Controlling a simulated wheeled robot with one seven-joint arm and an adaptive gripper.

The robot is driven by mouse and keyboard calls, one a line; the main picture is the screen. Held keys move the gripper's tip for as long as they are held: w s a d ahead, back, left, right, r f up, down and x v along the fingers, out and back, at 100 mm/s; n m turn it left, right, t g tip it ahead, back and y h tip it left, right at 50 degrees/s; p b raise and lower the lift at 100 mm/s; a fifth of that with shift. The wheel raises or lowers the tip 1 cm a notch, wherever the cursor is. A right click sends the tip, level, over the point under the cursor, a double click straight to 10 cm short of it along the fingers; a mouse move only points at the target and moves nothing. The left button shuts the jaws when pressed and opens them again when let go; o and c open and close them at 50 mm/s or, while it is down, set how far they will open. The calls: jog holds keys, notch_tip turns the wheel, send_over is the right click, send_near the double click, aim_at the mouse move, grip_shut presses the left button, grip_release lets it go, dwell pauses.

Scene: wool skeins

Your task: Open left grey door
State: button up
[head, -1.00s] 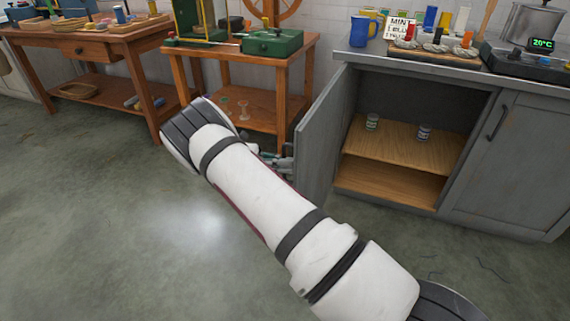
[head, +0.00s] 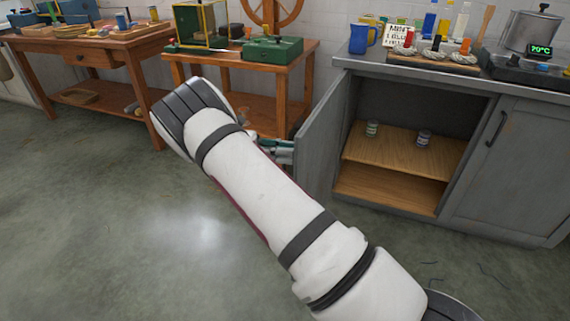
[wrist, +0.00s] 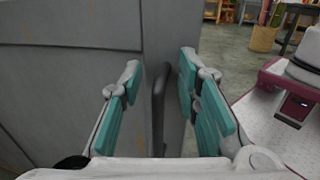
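The left grey door (head: 317,144) of the cabinet stands swung wide open in the head view, showing the cabinet's inside. In the wrist view the door (wrist: 70,80) fills the left side, with its dark upright handle (wrist: 159,108) near the middle. My gripper (head: 277,150) is at the outer face of the door, partly hidden behind my arm in the head view. In the wrist view my gripper (wrist: 160,88) has its teal-padded fingers apart, one on each side of the handle. A gap shows between the handle and the pads.
Two small jars (head: 372,129) stand on the wooden shelf (head: 390,152) inside the cabinet. The right grey door (head: 515,165) is closed. A wooden stand (head: 240,62) with a green box (head: 272,48) is close behind the open door. The floor (head: 90,220) at left is clear.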

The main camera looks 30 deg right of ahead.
jog(key=shift+r, duration=1.7)
